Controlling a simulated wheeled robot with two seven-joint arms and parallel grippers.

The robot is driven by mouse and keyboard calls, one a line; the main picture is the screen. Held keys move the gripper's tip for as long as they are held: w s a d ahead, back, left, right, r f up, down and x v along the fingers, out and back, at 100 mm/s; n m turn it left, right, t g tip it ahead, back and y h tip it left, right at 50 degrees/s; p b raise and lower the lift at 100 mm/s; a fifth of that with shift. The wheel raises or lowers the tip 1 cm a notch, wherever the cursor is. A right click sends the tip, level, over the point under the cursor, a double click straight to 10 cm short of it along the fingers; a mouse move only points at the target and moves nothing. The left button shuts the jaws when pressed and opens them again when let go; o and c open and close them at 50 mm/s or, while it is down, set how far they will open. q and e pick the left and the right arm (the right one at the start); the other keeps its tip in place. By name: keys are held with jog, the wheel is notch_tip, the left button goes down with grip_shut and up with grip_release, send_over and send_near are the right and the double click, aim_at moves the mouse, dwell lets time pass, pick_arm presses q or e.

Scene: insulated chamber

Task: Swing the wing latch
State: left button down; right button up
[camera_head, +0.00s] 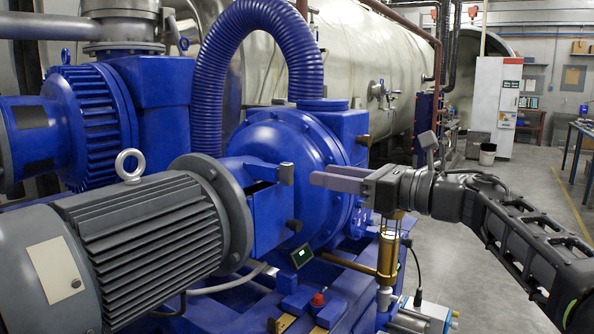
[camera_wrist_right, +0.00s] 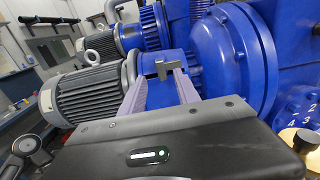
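The likely wing latch is a small grey piece (camera_head: 286,173) on the blue coupling housing (camera_head: 268,215), beside the grey motor. In the right wrist view a grey T-shaped piece (camera_wrist_right: 163,68), apparently the same latch, shows just beyond and between my fingertips. My right gripper (camera_head: 313,180) comes in from the right, fingers pointing left at the latch. A small gap separates the fingertips from it in the head view. The right wrist view shows the two fingers (camera_wrist_right: 163,78) spread with nothing held. My left gripper is in neither view.
The finned grey motor (camera_head: 150,235) with a lifting eye fills the lower left. A ribbed blue hose (camera_head: 208,95) arches above the round blue housing (camera_head: 325,160). A brass cylinder (camera_head: 388,255) stands below my right gripper. Open floor (camera_head: 500,190) lies to the right.

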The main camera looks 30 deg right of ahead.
aim_at(292, 169)
jog(key=p+x, duration=0.1)
jog(key=x, duration=0.6)
jog(key=shift+w+a, duration=0.15)
jog(key=shift+w, duration=0.05)
jog(key=shift+c, duration=0.5)
grip_shut()
